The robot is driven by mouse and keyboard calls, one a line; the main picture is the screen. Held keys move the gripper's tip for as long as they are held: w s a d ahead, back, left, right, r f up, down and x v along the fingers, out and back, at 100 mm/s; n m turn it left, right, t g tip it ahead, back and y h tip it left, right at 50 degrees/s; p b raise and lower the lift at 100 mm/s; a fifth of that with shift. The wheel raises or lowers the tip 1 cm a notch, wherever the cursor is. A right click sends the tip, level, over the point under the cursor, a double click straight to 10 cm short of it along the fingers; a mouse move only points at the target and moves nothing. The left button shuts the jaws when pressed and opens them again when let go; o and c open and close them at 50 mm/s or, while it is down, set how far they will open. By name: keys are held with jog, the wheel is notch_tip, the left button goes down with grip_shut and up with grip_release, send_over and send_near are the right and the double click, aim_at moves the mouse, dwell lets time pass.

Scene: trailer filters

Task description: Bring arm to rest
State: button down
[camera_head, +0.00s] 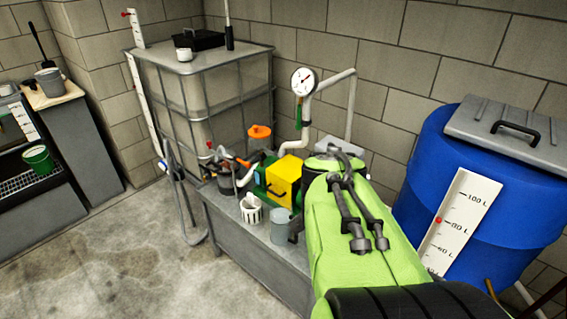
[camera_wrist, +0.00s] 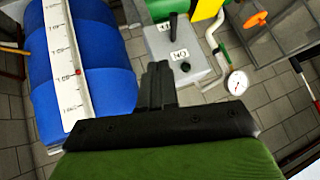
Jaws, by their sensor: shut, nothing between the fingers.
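My gripper (camera_wrist: 157,82) shows in the wrist view with its dark fingers together and nothing between them. My green arm (camera_head: 352,225) stretches from the lower right of the head view over the right end of the grey bench (camera_head: 255,250). The arm hides the gripper and part of the bench in that view. In the wrist view, a grey box (camera_wrist: 188,68) with labels and a dark knob lies beyond the fingertips. I cannot tell how far the fingers are from it.
A blue drum (camera_head: 440,155) with a white scale stands right of my arm. The bench holds a yellow box (camera_head: 284,180), white pipes, a gauge (camera_head: 304,81) and cups. A caged tank (camera_head: 200,95) stands behind. The floor (camera_head: 110,265) at front left is clear.

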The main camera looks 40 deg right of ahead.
jog(key=s+a+n+y+p, duration=0.1)
jog(key=s+a+n+y, duration=0.1)
jog(key=a+n, duration=0.6)
jog(key=s+a+r+n+t+y+p, duration=0.1)
jog(key=a+n+y, duration=0.4)
jog(key=a, duration=1.3)
jog(key=s+n+p, duration=0.1)
jog(key=n, duration=0.1)
jog(key=shift+s+n, duration=0.4)
